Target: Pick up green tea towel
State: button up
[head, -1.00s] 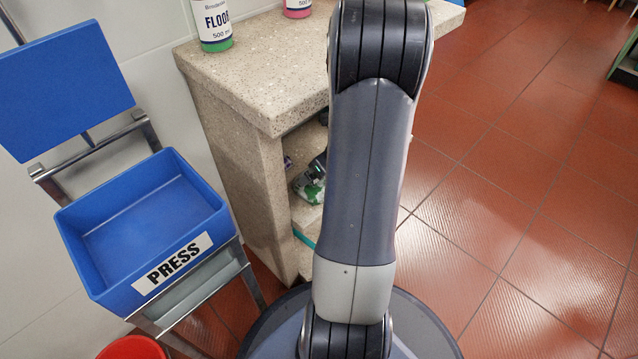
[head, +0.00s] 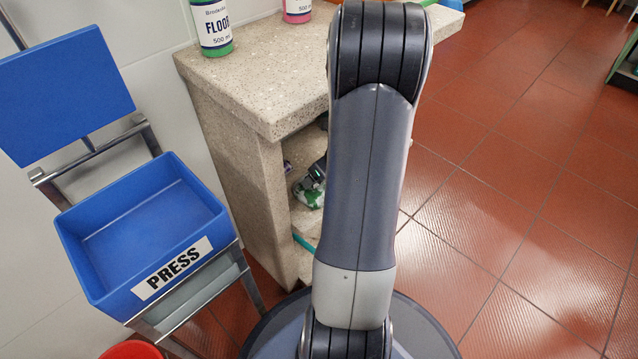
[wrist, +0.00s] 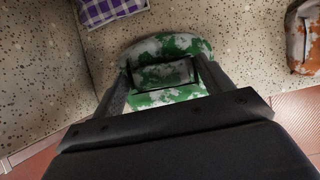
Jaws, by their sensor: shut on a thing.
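The green tea towel is a folded green-and-white cloth (wrist: 178,47) in the middle of the wrist view. My gripper (wrist: 162,75) is shut on it, with one finger on each side and cloth showing between and beyond them. In the head view the towel (head: 309,192) shows in the opening of the stone unit, on a shelf below the top. Part of my gripper (head: 318,170) shows there as a dark shape by the towel. My arm hides the rest. I cannot tell whether the towel still touches the shelf.
A purple checked cloth (wrist: 108,8) lies at the upper left of the wrist view, and an orange-and-white item (wrist: 303,38) at the right. A blue PRESS tray (head: 150,235) stands at left.

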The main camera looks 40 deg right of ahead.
jog(key=shift+r, duration=0.15)
jog(key=shift+r+p, duration=0.85)
jog(key=shift+r, duration=0.1)
notch_tip(320, 180, up, 2)
jog(key=shift+p, duration=0.8)
jog(key=s, duration=0.6)
jog(key=s+d, duration=0.1)
jog(key=s, duration=0.5)
jog(key=s+p, duration=0.1)
jog(key=s, duration=0.5)
jog(key=shift+d+f, duration=0.2)
jog(key=shift+f, duration=0.15)
